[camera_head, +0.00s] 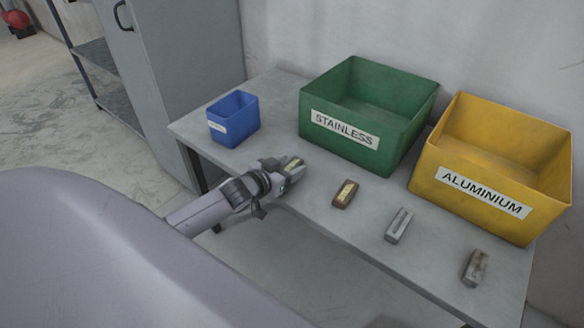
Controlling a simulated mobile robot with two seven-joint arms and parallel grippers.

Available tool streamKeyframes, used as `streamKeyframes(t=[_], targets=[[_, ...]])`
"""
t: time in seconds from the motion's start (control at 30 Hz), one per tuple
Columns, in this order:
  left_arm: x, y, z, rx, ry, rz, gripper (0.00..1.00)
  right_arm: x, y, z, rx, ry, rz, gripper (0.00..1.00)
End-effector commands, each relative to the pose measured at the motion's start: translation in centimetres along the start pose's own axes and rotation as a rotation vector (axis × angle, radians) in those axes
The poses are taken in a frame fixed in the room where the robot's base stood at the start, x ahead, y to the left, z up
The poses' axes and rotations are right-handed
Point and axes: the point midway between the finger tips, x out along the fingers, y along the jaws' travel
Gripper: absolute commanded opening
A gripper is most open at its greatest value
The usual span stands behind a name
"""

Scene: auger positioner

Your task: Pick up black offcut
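My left gripper (287,174) reaches in from the left, low over the front edge of the table. At its fingertips is a small dark piece with a yellowish label (292,163), partly hidden by the gripper; it looks like the black offcut. I cannot tell whether the fingers are closed on it or only around it, nor whether it touches the table. My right gripper is not in view.
On the grey table (270,101) lie a brown labelled block (345,194), a grey block (399,225) and a mottled block (475,268). Behind stand a blue bin (240,127), a green STAINLESS bin (388,136) and a yellow ALUMINIUM bin (451,204). A grey cabinet (185,70) stands left.

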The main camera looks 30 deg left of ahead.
Motion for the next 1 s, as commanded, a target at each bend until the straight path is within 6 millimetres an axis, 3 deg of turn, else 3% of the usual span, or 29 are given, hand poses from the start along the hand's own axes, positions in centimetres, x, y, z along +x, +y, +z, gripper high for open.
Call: streamKeyframes(t=[0.03, 0.1, 0.17, 0.67, 0.83, 1.0], targets=[[0.0, 0.0, 0.0, 0.000, 0.000, 0.000, 0.39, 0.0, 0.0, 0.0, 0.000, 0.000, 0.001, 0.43], [0.0, 0.0, 0.0, 0.000, 0.000, 0.000, 0.16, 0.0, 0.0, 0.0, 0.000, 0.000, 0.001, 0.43], [0.0, 0.0, 0.0, 0.000, 0.000, 0.000, 0.00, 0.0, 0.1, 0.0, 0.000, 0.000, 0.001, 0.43], [-0.3, 0.0, -1.1, 0.001, 0.005, 0.001, 0.00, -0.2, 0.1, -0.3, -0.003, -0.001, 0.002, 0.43], [-1.1, 0.0, -3.6, 0.003, 0.007, 0.002, 0.00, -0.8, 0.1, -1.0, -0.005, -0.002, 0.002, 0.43], [-2.4, 0.0, -8.1, 0.004, 0.009, 0.002, 0.00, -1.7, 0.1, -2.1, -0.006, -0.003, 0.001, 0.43]])
